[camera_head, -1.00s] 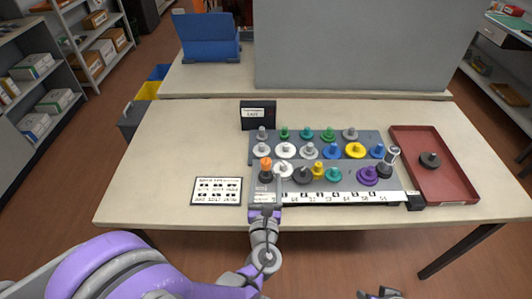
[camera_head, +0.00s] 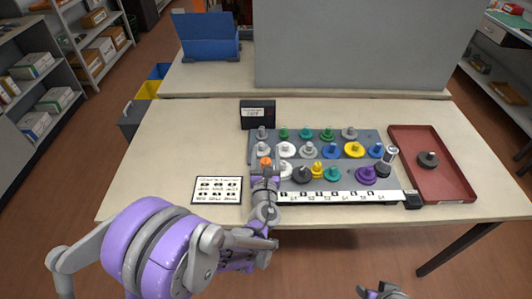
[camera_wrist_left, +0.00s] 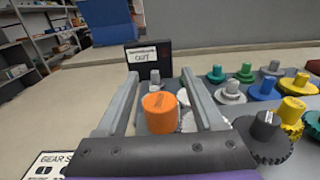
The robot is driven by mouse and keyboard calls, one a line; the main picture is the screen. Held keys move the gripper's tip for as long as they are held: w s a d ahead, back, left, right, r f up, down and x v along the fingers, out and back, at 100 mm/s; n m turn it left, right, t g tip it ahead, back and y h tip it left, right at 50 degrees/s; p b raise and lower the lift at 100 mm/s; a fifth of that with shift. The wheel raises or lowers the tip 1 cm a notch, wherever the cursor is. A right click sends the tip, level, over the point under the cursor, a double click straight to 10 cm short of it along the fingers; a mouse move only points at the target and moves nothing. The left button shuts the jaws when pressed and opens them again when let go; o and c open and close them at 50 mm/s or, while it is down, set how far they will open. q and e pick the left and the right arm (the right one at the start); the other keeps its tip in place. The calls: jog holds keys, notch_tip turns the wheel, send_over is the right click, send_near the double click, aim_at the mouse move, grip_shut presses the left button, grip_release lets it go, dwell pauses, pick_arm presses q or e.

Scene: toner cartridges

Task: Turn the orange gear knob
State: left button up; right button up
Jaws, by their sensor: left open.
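The orange gear knob (camera_head: 265,162) stands at the left end of the grey gear board (camera_head: 372,137). In the head view my gripper hides the knob's lower part. My right gripper (camera_head: 383,292) shows only in part at the bottom edge, away from the table.
White, green, blue, yellow, teal, grey and purple gears crowd the board to the right. A black sign box (camera_head: 257,114) stands behind it, a white card (camera_head: 216,190) lies left, and a red tray (camera_head: 447,184) with a dark gear sits right.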

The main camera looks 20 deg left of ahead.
pick_arm(q)
grip_shut()
jog(key=shift+n+y+b, duration=0.4)
jog(key=shift+n+y, duration=0.1)
jog(key=shift+y, duration=0.2)
jog(key=shift+a+n+g+y, duration=0.2)
jog(key=shift+n+g+y, duration=0.1)
jog(key=shift+g+y, duration=0.15)
grip_release()
jog(key=shift+s, duration=0.1)
jog(key=b+v, duration=0.1)
jog(key=v, duration=0.9)
jog(key=shift+s+d+f, duration=0.1)
jog(key=shift+s+d, duration=0.05)
jog(key=shift+s, duration=0.2)
